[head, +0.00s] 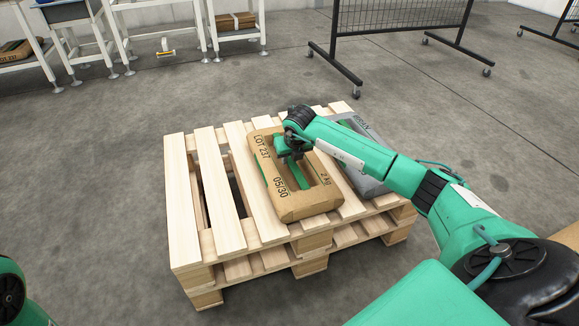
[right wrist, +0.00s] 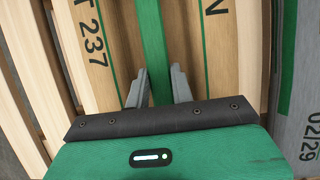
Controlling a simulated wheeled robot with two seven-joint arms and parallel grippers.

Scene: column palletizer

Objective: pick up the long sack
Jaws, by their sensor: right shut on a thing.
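The long sack (head: 307,204) is brown, with "LOT 237", "05/30" and "2 kg" printed on it. It lies flat on the wooden pallet (head: 222,235). It also shows in the right wrist view (right wrist: 112,55), where a green strip runs along its middle. My right gripper (head: 291,158) is over the sack. In the right wrist view its fingers (right wrist: 156,90) are shut on the green strip. Part of the sack's top is hidden by my right gripper and arm. My left gripper is out of view.
A grey sack (head: 370,182) lies just right of the brown one, partly hidden by my right arm. The pallet's left slats are bare. White tables (head: 130,10) and a wheeled mesh panel (head: 400,15) stand behind. The floor between is mostly clear.

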